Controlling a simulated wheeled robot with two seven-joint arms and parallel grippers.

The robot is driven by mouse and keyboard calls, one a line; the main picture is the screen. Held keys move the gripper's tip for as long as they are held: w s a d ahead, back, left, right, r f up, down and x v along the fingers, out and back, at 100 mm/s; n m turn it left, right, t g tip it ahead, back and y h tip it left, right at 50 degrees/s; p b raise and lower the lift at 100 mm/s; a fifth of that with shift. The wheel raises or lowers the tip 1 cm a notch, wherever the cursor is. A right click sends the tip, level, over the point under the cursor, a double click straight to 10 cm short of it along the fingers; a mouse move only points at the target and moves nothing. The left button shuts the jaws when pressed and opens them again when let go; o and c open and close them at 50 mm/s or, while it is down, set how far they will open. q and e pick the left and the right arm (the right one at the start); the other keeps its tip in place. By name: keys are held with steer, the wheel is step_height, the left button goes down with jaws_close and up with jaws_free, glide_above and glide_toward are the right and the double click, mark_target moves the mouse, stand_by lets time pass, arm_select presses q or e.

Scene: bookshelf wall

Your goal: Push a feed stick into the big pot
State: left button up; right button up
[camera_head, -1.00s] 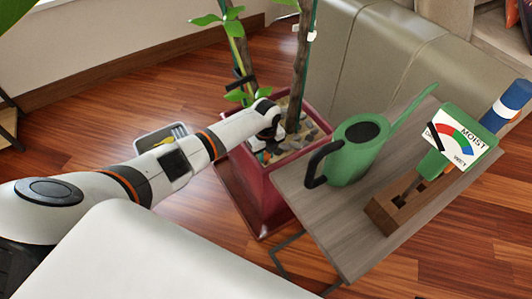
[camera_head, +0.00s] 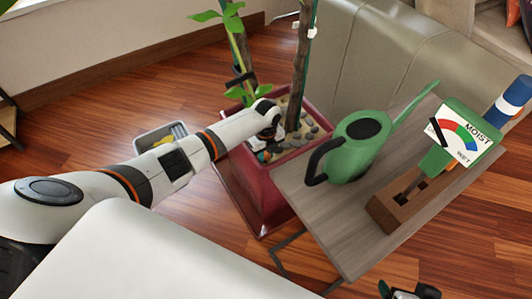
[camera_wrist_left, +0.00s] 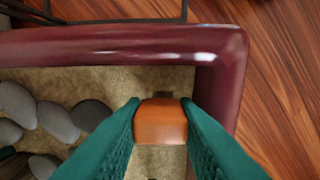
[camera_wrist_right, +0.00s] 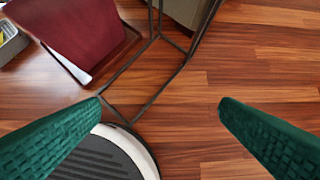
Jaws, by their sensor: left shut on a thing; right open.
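The big pot (camera_head: 268,195) is a dark red square planter with soil, grey stones and plant stems, standing at the middle of the head view. My left gripper (camera_wrist_left: 160,112) is over the soil just inside a corner of the pot. It is shut on an orange-brown feed stick (camera_wrist_left: 160,124), whose end faces the camera. The pot's rim (camera_wrist_left: 120,45) runs close beyond it. How deep the stick sits in the soil is hidden. My right gripper (camera_wrist_right: 161,101) is open and empty above the floor; it also shows at the bottom right of the head view (camera_head: 408,291).
A wooden side table (camera_head: 330,215) stands against the pot's right side. It bears a green watering can (camera_head: 355,155), a moisture meter (camera_head: 462,138) and a wooden holder (camera_head: 400,208). A grey bin (camera_head: 147,139) stands left of the pot. A sofa (camera_head: 385,50) is behind.

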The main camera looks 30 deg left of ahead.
arm_select(q)
steer(key=shift+f, duration=0.1)
arm_select(e)
steer(key=shift+w, duration=0.1)
arm_select(q)
steer(key=shift+f, duration=0.25)
steer(key=o, duration=1)
steer(key=shift+f, duration=0.15)
arm_select(e)
steer(key=shift+w+a+r+t, duration=0.1)
steer(key=shift+w+a+t, duration=0.05)
steer(key=shift+w+t, duration=0.2)
steer(key=shift+w+a+r+t, duration=0.1)
steer(key=shift+w+t, duration=0.15)
steer(key=shift+w, duration=0.2)
arm_select(q)
steer(key=shift+s, duration=0.1)
steer(key=shift+s+a, duration=0.1)
steer(key=shift+a, duration=0.05)
steer(key=shift+c, duration=1.2)
arm_select(e)
steer(key=shift+s, duration=0.15)
